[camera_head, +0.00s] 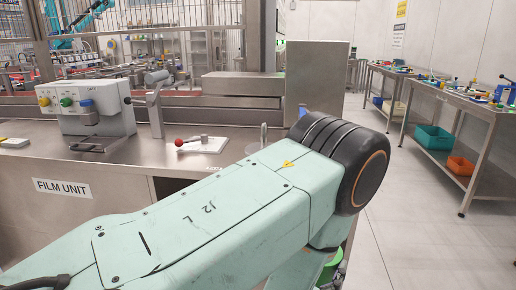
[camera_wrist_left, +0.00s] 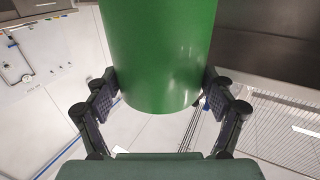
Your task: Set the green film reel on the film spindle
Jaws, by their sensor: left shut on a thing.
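The green film reel (camera_wrist_left: 160,60) is a smooth green cylinder that fills the top middle of the left wrist view. My left gripper (camera_wrist_left: 161,85) has a dark finger on each side of it and is shut on it. In the head view a green sliver of the reel (camera_head: 329,268) shows below my left arm, which hides most of the gripper. The film unit (camera_head: 95,105) stands on a steel bench to the left. A grey cylinder on a post (camera_head: 157,77) stands beside it; I cannot tell whether this is the film spindle. My right gripper is out of view.
The steel bench (camera_head: 40,155) carries a white plate with a red-knobbed lever (camera_head: 203,145). A steel cabinet (camera_head: 316,85) stands behind. Side tables (camera_head: 455,98) with small parts and bins line the right wall. The floor between is clear.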

